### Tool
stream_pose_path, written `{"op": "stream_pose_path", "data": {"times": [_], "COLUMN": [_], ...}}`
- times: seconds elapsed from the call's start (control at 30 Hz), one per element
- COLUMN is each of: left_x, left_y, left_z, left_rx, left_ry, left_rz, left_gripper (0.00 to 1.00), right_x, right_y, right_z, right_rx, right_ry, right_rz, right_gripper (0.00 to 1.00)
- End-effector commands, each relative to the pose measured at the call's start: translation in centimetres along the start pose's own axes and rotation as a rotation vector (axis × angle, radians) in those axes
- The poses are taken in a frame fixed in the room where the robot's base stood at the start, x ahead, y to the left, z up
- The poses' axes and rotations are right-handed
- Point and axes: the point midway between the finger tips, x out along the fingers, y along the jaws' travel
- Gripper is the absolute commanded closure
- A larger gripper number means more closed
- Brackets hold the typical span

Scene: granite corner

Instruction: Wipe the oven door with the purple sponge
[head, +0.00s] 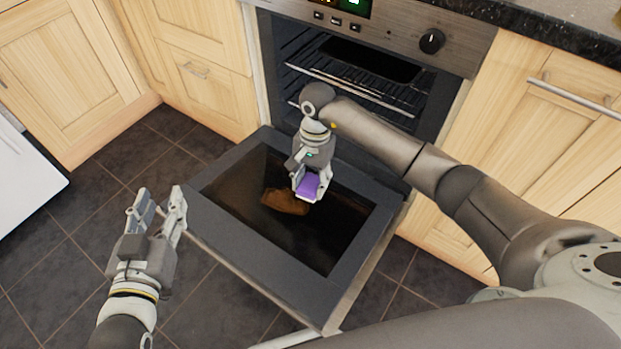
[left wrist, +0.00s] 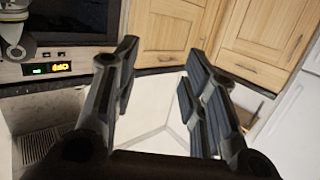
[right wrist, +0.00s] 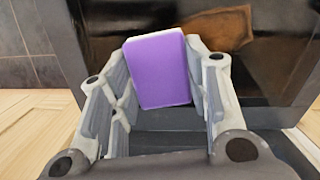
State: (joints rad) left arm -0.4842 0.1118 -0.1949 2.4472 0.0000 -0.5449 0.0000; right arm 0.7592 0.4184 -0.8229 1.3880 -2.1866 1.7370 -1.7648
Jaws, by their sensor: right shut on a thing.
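The oven door (head: 270,277) hangs open and lies roughly flat, with a dark glass pane in its frame. A brown stain (head: 285,201) is on the glass, and it also shows in the right wrist view (right wrist: 226,27). My right gripper (head: 312,190) is shut on the purple sponge (head: 307,184) above the glass, just right of the stain. The sponge fills the space between its fingers in the right wrist view (right wrist: 158,72). I cannot tell whether the sponge touches the glass. My left gripper (head: 158,205) is open and empty, left of the door.
The oven cavity (head: 345,75) with wire racks is open behind the door. Wooden cabinets (head: 205,75) flank it, and a granite countertop (head: 520,35) runs above at right. Dark floor tiles (head: 60,235) are clear at left. A white appliance (head: 25,185) stands at far left.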

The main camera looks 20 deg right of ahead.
Motion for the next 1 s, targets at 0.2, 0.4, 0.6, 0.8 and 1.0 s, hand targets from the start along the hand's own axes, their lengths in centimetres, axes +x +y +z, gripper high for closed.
{"op": "stream_pose_path", "data": {"times": [0.2,0.4,0.6,0.8,1.0], "left_x": [0.2,-0.3,-0.9,-1.3,-1.3], "left_y": [0.5,0.8,1.1,1.2,1.2], "left_z": [-3.1,-5.9,-7.9,-8.8,-8.8], "left_rx": [-0.003,-0.006,-0.01,-0.011,-0.011], "left_ry": [0.176,0.332,0.443,0.489,0.493], "left_rz": [0.011,0.019,0.025,0.028,0.028], "left_gripper": [0.6,0.6,0.6,0.6,0.6], "right_x": [1.4,2.4,3.0,3.2,3.2], "right_y": [0.0,0.0,0.0,0.0,0.0], "right_z": [-0.2,-0.3,-0.5,-0.5,-0.5], "right_rx": [0.0,0.0,-0.001,-0.001,-0.001], "right_ry": [0.0,-0.001,0.0,0.0,0.0], "right_rz": [0.001,0.0,0.0,0.0,0.001], "right_gripper": [0.75,0.75,0.75,0.75,0.75]}}
